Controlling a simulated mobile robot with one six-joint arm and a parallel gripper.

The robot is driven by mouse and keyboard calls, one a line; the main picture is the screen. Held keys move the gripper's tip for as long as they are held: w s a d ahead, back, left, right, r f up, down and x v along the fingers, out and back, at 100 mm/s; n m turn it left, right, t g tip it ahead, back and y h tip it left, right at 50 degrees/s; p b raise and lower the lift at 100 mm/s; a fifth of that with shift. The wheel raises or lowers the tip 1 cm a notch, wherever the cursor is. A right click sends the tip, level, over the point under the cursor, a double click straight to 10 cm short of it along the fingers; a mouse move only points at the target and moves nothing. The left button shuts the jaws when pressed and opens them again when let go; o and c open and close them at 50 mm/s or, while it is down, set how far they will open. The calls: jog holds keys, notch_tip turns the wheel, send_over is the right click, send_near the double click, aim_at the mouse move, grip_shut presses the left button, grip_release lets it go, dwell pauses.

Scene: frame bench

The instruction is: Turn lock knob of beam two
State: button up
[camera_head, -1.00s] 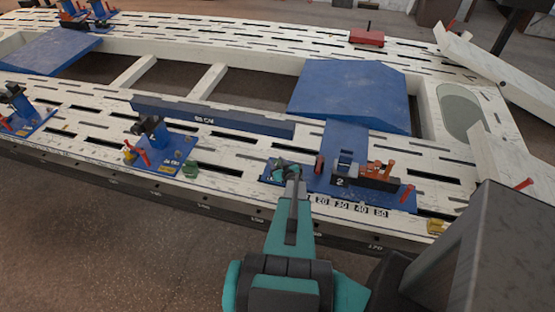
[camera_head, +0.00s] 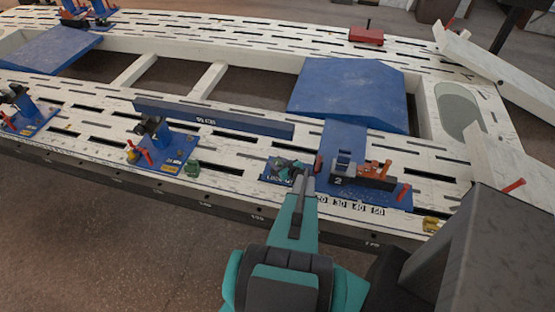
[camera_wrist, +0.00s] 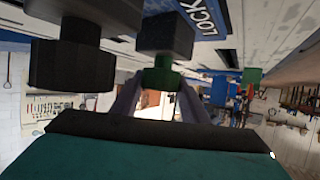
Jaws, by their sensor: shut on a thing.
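Beam two's blue base (camera_head: 398,199) stands on the near rail of the white frame, with a dark block marked 2 (camera_head: 345,184) on it. A blue plate with a LOCK label (camera_head: 274,180) lies at its left end. The label also shows in the wrist view (camera_wrist: 203,17). My gripper (camera_head: 298,172) is over this plate. In the wrist view its grey fingers (camera_wrist: 160,98) are shut around the green lock knob (camera_wrist: 160,77), beneath a dark block. The fingers partly hide the knob, so its turn angle cannot be read.
An orange clamp (camera_head: 378,168) and red pins stand right of my gripper. A long dark blue beam (camera_head: 213,119) lies behind. A grey box stands close at lower right.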

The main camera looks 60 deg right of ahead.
aim_at(276, 162)
jog(key=shift+a+f+n+y, duration=0.1)
jog(key=shift+f+n+y, duration=0.05)
jog(key=shift+n+y, duration=0.4)
jog(key=o, duration=1.1)
jog(key=shift+w, duration=0.1)
jog(key=shift+c, duration=0.2)
jog(key=shift+r, duration=0.25)
jog(key=shift+r+b, duration=0.9)
jog(key=shift+r, duration=0.55)
jog(key=shift+s+a+r, duration=0.15)
jog(key=shift+s+a, duration=0.05)
jog(key=shift+a, duration=0.05)
jog(key=s+a+r+b, duration=0.1)
jog(key=s+a+b, duration=0.4)
jog(key=s+a, duration=0.4)
jog(key=shift+s+a+r+b, duration=0.2)
jog(key=shift+a+b, duration=0.1)
jog(key=shift+a, duration=1.3)
